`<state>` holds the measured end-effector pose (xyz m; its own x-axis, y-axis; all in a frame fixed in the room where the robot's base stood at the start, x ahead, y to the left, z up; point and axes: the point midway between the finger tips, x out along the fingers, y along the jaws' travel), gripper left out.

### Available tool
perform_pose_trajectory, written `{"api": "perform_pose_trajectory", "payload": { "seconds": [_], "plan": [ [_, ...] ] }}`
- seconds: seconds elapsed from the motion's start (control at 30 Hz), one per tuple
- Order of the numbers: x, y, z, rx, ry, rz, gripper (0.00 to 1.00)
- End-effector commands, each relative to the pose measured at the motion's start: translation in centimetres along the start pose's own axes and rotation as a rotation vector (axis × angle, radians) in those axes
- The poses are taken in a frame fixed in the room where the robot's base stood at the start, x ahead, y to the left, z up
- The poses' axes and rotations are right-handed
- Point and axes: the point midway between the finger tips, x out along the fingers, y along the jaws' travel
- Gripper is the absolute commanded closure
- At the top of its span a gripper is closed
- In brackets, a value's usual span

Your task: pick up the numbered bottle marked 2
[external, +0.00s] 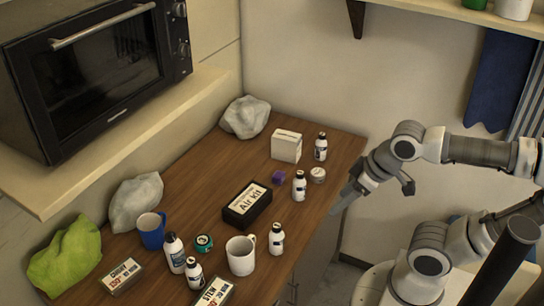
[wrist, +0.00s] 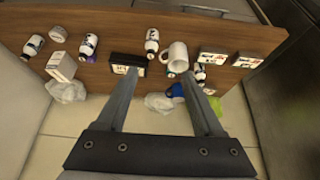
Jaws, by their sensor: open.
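Several white bottles with dark caps and labels stand on the wooden counter. One is at the far end (external: 320,148), one beside a small jar (external: 299,187), one near the white mug (external: 276,240), and one at the front (external: 194,275). Three also show in the wrist view: far left (wrist: 33,46), left of centre (wrist: 88,46), and near the middle (wrist: 152,43). I cannot read a number on any, so I cannot tell which is marked 2. My gripper (external: 371,200) is open and empty, off the counter's right edge; its fingers (wrist: 160,76) show apart in the wrist view.
The counter (external: 225,200) also holds an "Air Kit" box (external: 247,205), white box (external: 286,146), white mug (external: 241,256), blue mug (external: 151,231), a taller bottle (external: 174,254), labelled boxes (external: 121,277) and crumpled cloths (external: 135,202). An oven (external: 100,80) stands at left.

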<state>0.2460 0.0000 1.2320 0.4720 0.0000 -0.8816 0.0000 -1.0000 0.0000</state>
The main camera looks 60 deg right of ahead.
Motion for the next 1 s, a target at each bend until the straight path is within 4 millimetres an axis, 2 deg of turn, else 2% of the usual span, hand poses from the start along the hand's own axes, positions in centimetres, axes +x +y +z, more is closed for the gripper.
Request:
{"api": "perform_pose_trajectory", "payload": {
  "seconds": [0.17,0.27,0.5,0.63,0.8,1.0],
  "plan": [
    [0.4,0.0,0.3,0.023,-0.021,-0.009,0.31],
    [1.7,-0.1,1.2,0.102,-0.095,-0.042,0.31],
    [6.1,-1.4,4.6,0.520,-0.420,-0.203,0.31],
    [7.8,-2.4,5.5,0.779,-0.587,-0.300,0.31],
    [10.2,-2.7,5.3,1.100,-0.763,-0.421,0.31],
    [13.8,-0.7,3.8,1.386,-0.906,-0.561,0.31]
  ]
}}
